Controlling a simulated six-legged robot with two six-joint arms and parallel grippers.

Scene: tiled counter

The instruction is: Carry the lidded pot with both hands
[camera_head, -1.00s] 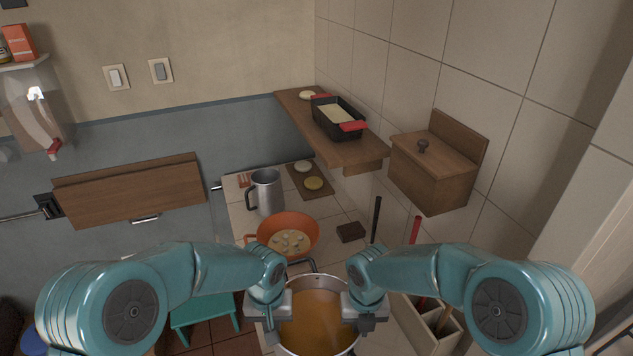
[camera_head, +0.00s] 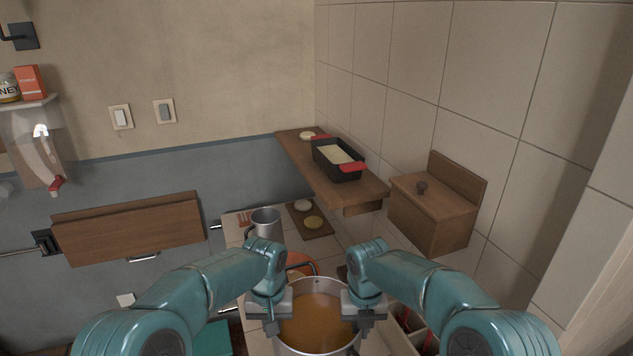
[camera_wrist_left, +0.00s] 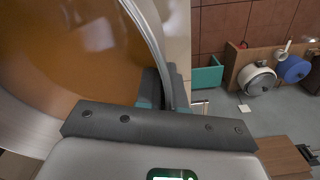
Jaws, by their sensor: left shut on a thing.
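The metal pot (camera_head: 318,348) is at the bottom middle of the head view, roughly level. Its orange-brown contents show from above, and I see no lid on it. In the left wrist view its rim (camera_wrist_left: 150,40) and contents fill the left side. My left gripper (camera_head: 280,308) is shut on the pot's left side at the rim. My right gripper (camera_head: 355,308) is at the opposite side and looks closed on the rim there. The fingertips are partly hidden by the wrists, and the pot's underside is hidden.
Beyond the pot, the tiled counter holds a metal mug (camera_head: 266,222) and an orange pan (camera_head: 300,258), mostly hidden. A wooden shelf (camera_head: 362,190) with a black baking dish (camera_head: 338,160) and a wooden box (camera_head: 432,212) are on the right wall. A teal stool (camera_head: 212,340) is lower left.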

